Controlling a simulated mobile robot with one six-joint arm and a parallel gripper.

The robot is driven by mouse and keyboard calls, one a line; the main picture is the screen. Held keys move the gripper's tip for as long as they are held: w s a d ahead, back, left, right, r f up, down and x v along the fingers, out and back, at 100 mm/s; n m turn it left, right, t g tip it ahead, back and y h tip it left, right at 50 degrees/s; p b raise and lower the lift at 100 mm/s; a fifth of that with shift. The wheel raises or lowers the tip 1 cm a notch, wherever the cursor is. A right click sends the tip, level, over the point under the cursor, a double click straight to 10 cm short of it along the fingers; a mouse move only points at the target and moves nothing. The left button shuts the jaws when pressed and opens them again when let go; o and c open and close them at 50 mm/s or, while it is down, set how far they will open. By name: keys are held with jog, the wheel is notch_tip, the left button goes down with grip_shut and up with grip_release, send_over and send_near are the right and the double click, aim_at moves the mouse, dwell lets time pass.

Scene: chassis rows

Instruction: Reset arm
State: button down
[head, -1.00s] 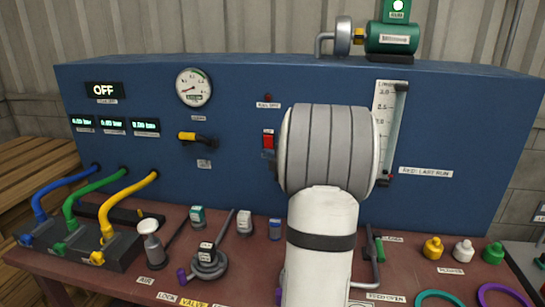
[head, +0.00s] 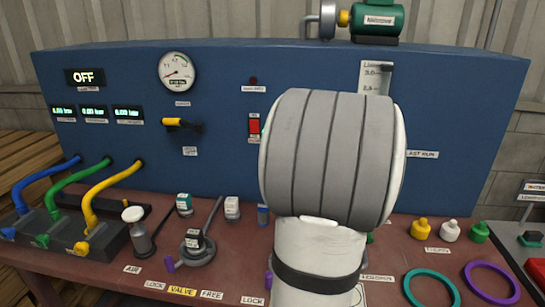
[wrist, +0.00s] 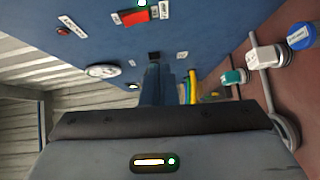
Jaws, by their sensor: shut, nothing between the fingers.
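My arm stands up in the middle of the head view, its grey banded joint covering part of the blue panel (head: 220,130). My gripper is hidden behind the arm there. In the wrist view my gripper (wrist: 154,62) shows beyond the dark wrist housing. Its fingers are together, with nothing between them, and they point toward the blue panel. I cannot tell how far the fingertips are from the panel.
The bench carries a hose block (head: 110,237), a valve (head: 196,248), several small caps (head: 450,230) and rings (head: 430,289). The panel has a gauge (head: 177,71), a yellow-handled lever (head: 182,124) and a red switch (head: 254,125). A green motor (head: 376,18) sits on top.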

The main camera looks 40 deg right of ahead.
jog(key=w+a+m+g+h+p, duration=0.1)
jog(key=a+m+g+h+p, duration=0.3)
jog(key=a+m+g, duration=0.55)
jog(key=s+a+f+m+g+y+p, duration=0.1)
jog(key=s+a+f+m+g+y, duration=0.1)
jog(key=s+a, duration=0.6)
jog(key=s+a+f+m+g+y+p, duration=0.1)
jog(key=s+a+m, duration=0.4)
jog(key=a, duration=1)
jog(key=s+f+g+y, duration=0.1)
jog(key=s+g+y, duration=0.1)
jog(key=s, duration=0.1)
jog(key=shift+a+f, duration=0.25)
jog(key=shift+f, duration=0.1)
jog(key=shift+s, duration=0.1)
